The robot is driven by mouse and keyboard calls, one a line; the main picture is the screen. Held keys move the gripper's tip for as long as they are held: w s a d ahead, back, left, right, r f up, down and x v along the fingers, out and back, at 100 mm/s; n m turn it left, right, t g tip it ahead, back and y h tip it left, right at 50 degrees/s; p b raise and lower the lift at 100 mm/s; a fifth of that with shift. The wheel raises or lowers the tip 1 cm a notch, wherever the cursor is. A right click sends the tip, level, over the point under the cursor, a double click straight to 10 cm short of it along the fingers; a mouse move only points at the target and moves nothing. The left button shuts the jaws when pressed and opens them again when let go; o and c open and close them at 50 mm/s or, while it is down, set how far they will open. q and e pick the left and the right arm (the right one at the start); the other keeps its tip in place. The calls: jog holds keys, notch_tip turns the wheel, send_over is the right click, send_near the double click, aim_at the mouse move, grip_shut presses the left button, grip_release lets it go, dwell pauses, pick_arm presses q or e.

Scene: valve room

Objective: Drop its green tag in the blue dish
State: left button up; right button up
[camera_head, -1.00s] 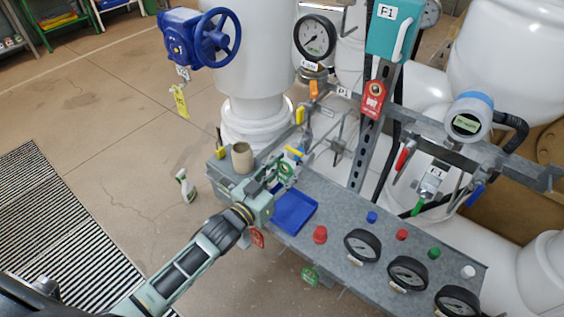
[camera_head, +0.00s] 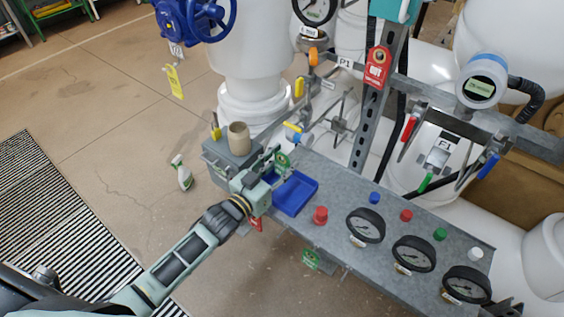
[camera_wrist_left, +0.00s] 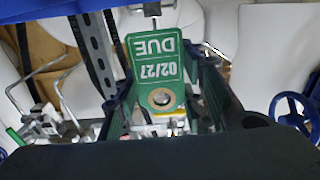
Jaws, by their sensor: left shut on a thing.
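My left gripper (camera_head: 274,163) is shut on a green tag (camera_head: 282,160) above the bench's left part, by the far left corner of the blue dish (camera_head: 296,193). In the left wrist view the green tag (camera_wrist_left: 156,68) stands between the fingers. It reads "DUE 02/27" upside down and has a ringed hole near the grip. The blue dish is a shallow tray on the grey bench. Its inside looks empty where it shows, and the gripper hides its left edge. My right gripper is not in view.
Pipes and valve levers stand behind. A spray bottle (camera_head: 182,173) is on the floor.

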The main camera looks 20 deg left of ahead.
pick_arm(q)
jog(key=o, duration=0.8)
jog(key=v, duration=1.2)
